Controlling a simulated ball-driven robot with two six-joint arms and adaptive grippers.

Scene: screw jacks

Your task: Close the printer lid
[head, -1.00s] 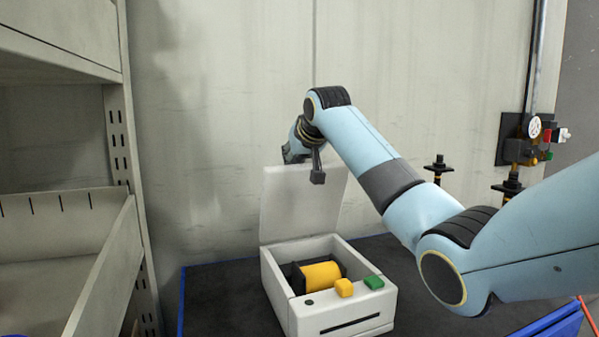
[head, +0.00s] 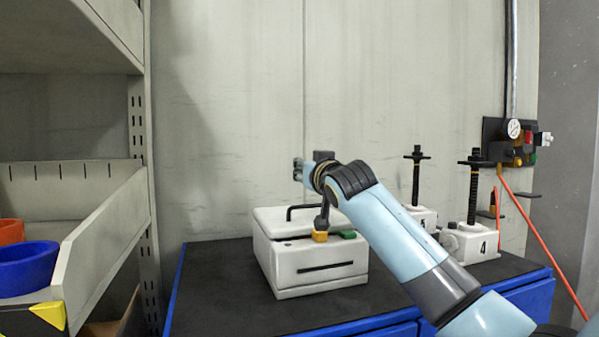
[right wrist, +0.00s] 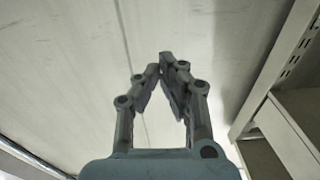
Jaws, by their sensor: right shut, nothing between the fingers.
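The white printer (head: 318,271) stands on the dark bench top, with a slot, a yellow button (head: 320,237) and a green button (head: 345,235) at its front. My right gripper (head: 298,170) is above and behind the printer, apart from the lid. In the right wrist view its fingers (right wrist: 163,62) are shut and empty, pointing toward the wall. My left gripper is not in view.
White screw jacks (head: 472,242) stand on the bench to the right. A shelf (head: 100,230) with a blue bowl (head: 25,268) is on the left. A gauge panel (head: 513,140) with an orange hose is at the far right. The bench left of the printer is clear.

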